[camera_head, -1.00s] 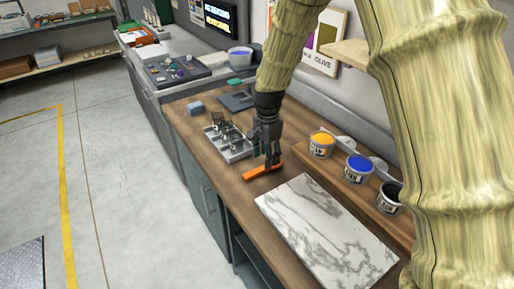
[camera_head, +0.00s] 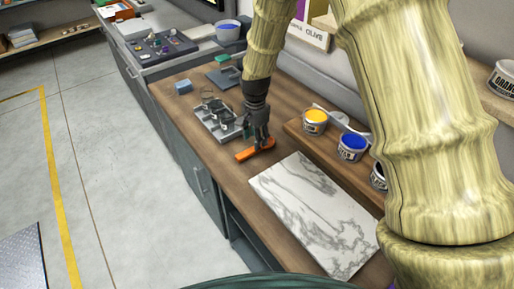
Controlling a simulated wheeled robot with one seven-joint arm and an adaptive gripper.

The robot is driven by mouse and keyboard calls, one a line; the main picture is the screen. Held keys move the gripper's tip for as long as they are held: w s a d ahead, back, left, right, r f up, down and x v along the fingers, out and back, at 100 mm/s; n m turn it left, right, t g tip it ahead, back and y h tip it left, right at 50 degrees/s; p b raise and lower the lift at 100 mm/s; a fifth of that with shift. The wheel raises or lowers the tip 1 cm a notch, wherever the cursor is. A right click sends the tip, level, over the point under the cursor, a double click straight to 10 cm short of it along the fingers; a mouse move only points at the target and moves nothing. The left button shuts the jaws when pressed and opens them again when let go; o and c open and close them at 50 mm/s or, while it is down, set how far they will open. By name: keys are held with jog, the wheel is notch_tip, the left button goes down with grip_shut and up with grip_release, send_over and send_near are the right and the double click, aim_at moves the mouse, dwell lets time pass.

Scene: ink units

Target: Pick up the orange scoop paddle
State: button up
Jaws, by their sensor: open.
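The orange scoop paddle (camera_head: 246,154) lies on the brown wooden counter (camera_head: 200,120), between the grey rack and the white marble slab. My gripper (camera_head: 264,144) points down over the right end of the paddle, with its fingertips very close to it. The gripper is open. Its fingers cover part of that end, and I cannot tell whether they touch the paddle.
A grey metal rack (camera_head: 212,122) stands just behind and left of the gripper. A marble slab (camera_head: 318,215) lies in front. Ink cans, yellow (camera_head: 314,122) and blue (camera_head: 352,147), stand on a raised wooden shelf to the right. A blue block (camera_head: 184,87) sits farther back.

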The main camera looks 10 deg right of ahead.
jog(key=shift+w+f+p, duration=0.45)
jog(key=shift+w+f, duration=0.15)
jog(key=shift+f, duration=0.3)
jog(key=shift+s+f+p, duration=0.1)
jog(key=shift+f+p, duration=0.15)
jog(key=shift+p, duration=0.05)
jog(key=shift+s+d+f+p, duration=0.1)
jog(key=shift+s+f+p, duration=0.3)
jog(key=shift+s, duration=0.15)
jog(key=shift+s+f, duration=0.1)
jog(key=shift+f, duration=0.2)
jog(key=shift+w+f, duration=0.6)
jog(key=shift+f, duration=0.35)
jog(key=shift+s+r, duration=0.3)
jog(key=shift+w+f, duration=0.15)
jog(key=c, duration=1)
grip_shut()
